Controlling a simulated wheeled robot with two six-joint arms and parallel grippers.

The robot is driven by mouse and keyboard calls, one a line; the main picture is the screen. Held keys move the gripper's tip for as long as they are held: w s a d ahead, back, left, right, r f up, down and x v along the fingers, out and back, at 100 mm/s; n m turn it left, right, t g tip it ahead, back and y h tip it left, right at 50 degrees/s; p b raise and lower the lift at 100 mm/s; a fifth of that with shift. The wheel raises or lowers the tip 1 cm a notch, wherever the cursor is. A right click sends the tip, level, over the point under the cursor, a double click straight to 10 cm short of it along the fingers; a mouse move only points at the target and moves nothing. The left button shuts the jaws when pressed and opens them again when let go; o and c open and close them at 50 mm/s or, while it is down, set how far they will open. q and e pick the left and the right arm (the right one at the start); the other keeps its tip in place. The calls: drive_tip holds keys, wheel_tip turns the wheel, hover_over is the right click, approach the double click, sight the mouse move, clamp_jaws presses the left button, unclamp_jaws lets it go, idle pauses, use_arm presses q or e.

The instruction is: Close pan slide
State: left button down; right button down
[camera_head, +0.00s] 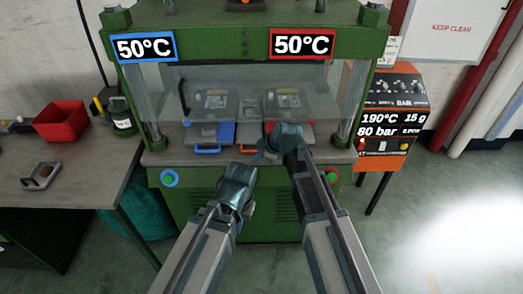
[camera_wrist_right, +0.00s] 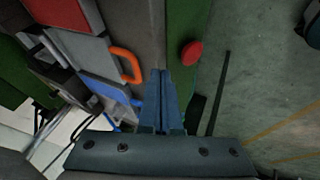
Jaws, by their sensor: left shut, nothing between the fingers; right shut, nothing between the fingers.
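The green press holds two pan slides side by side. The left slide (camera_head: 209,132) has a blue handle (camera_head: 207,151). The right slide (camera_head: 299,130) is grey with an orange handle, partly hidden by my right gripper in the head view; the handle shows clearly in the right wrist view (camera_wrist_right: 129,66). Both slides reach toward the press's front edge. My right gripper (camera_head: 267,148) is shut and empty in front of the right slide. In the right wrist view its fingers (camera_wrist_right: 160,78) lie beside the orange handle, apparently apart from it. My left gripper (camera_head: 243,178) is shut and empty, lower, in front of the press.
A clear guard (camera_head: 240,85) hangs across the press opening. A green button (camera_head: 169,178) and a red button (camera_wrist_right: 192,53) sit on the press front. A side table (camera_head: 75,178) with a red bin (camera_head: 60,120) stands left; an orange control unit (camera_head: 392,110) stands right.

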drive_tip(key=p+v, duration=0.7)
drive_tip(key=v, duration=0.2)
drive_tip(key=shift+d+r, duration=0.15)
drive_tip(key=shift+r, duration=0.2)
drive_tip(key=s+f+m+g+h, duration=0.1)
drive_tip(key=s+m+g+h, duration=0.1)
drive_tip(key=s+m, duration=0.4)
drive_tip(key=s+d+f+m+g+h, duration=0.1)
drive_tip(key=s+m, duration=0.6)
drive_tip(key=s, duration=0.8)
drive_tip(key=f+g+h, duration=0.1)
drive_tip(key=g+h, duration=0.1)
drive_tip(key=shift+s+d+f+g+h, duration=0.2)
drive_tip(key=shift+s+f+g+h, duration=0.1)
drive_tip(key=shift+h, duration=0.1)
drive_tip(key=shift+d, duration=0.1)
